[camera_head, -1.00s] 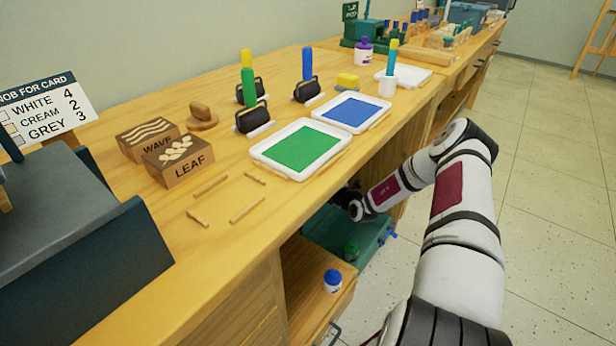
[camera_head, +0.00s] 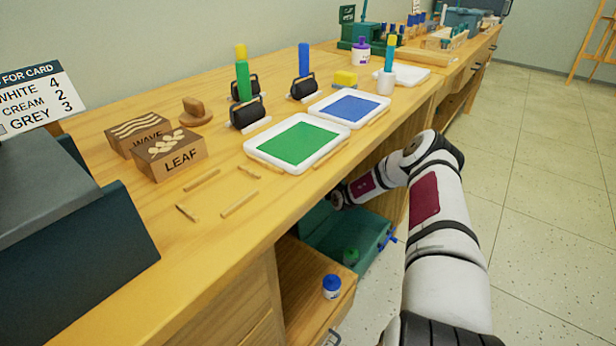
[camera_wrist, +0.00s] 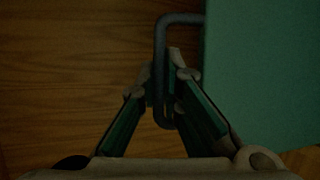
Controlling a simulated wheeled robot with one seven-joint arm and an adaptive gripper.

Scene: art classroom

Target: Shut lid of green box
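The green box (camera_head: 335,248) sits low under the table front in the head view, a small green-capped jar (camera_head: 350,257) at its near side. Blue latch-like parts (camera_head: 389,241) show at its right edge. The head view does not show clearly how far the lid is open. In the wrist view a flat green panel (camera_wrist: 265,75) fills the right side, with a dark U-shaped handle (camera_wrist: 160,40) on its left edge. My gripper (camera_wrist: 167,78) has its fingers drawn in on either side of the handle bar, apparently closed on it. In the head view my gripper is hidden under the tabletop.
The tabletop (camera_head: 225,215) overhangs my forearm and the box. A blue-capped jar (camera_head: 332,286) stands on the lower wooden shelf (camera_head: 300,295). Paint trays (camera_head: 255,152), ink rollers and stamp blocks lie on top. The floor (camera_head: 540,220) at right is clear.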

